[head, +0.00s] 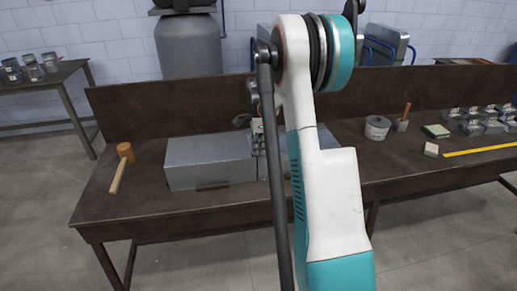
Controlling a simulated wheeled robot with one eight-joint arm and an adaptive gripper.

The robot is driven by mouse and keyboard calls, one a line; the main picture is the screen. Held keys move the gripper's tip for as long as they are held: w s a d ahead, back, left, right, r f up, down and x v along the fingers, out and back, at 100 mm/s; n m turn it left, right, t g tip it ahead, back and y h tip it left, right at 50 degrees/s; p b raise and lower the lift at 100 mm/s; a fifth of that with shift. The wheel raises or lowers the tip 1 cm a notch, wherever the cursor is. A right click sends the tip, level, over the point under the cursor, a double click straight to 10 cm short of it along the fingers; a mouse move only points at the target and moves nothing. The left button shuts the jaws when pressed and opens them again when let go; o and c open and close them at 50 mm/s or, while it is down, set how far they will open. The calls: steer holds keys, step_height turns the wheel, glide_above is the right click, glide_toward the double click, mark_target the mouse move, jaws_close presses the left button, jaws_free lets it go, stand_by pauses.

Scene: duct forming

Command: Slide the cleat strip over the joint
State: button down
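A grey sheet-metal duct piece (208,162) lies on the brown workbench, left of my arm. Its right part runs behind my arm, so I cannot see the joint. A short dark strip-like piece (212,187) lies at the foot of the duct's front face; I cannot tell whether it is the cleat strip. My gripper (243,121) is mostly hidden behind my arm, with only small dark parts showing above the duct's right end. I cannot see its fingertips clearly, or whether it holds anything.
On the workbench (120,208), a wooden mallet (122,165) lies at left. The bench's front left is clear.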

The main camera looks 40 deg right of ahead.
steer(key=c, duration=1.7)
jaws_free()
step_height(320, 180, up, 12)
